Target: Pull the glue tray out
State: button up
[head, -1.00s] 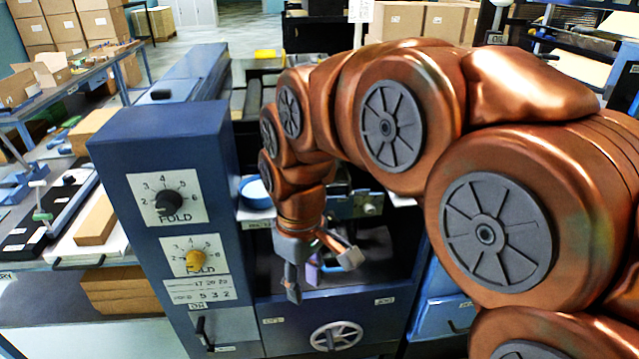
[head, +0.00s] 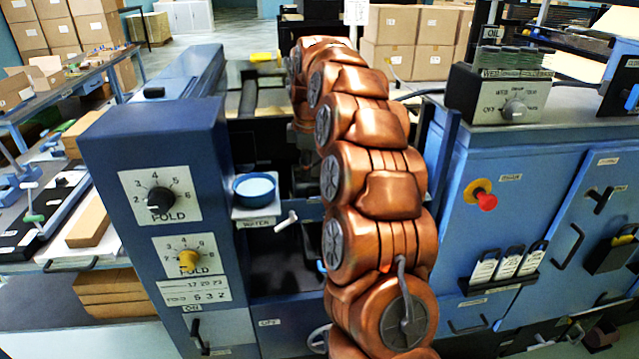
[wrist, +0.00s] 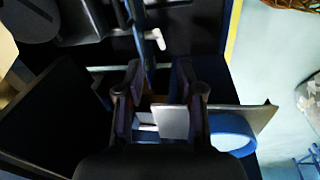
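My gripper (wrist: 160,78) shows in the wrist view with its two dark fingers apart and a gap between them. I see nothing clearly held in the gap. In the head view my arm reaches away into the dark middle of the blue machine, and its own links hide the gripper. I cannot make out a glue tray for certain in either view. A flat grey plate (wrist: 174,123) lies behind the fingers in the wrist view, with a blue ring-shaped rim (wrist: 232,132) beside it.
A blue water dish (head: 255,188) sits on a small shelf left of my arm, with a white handle (head: 286,221) below. The blue knob housing (head: 110,135) stands at left. The blue cabinet (head: 545,190) with a red knob (head: 486,201) stands at right.

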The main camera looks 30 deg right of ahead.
jog(key=n, duration=0.1)
send_near(319, 186)
jog(key=shift+h, duration=0.3)
jog(key=shift+w+d+f+p, duration=0.1)
jog(key=shift+w+f+p, duration=0.15)
jog(key=shift+f, duration=1.1)
jog(key=shift+w+a+f+p, duration=0.1)
jog(key=shift+w+f+p, duration=0.1)
jog(key=shift+f, duration=1.1)
jog(key=shift+w+d+f+p, duration=0.1)
jog(key=shift+w+f+p, duration=0.15)
jog(key=shift+f, duration=1.1)
grip_shut()
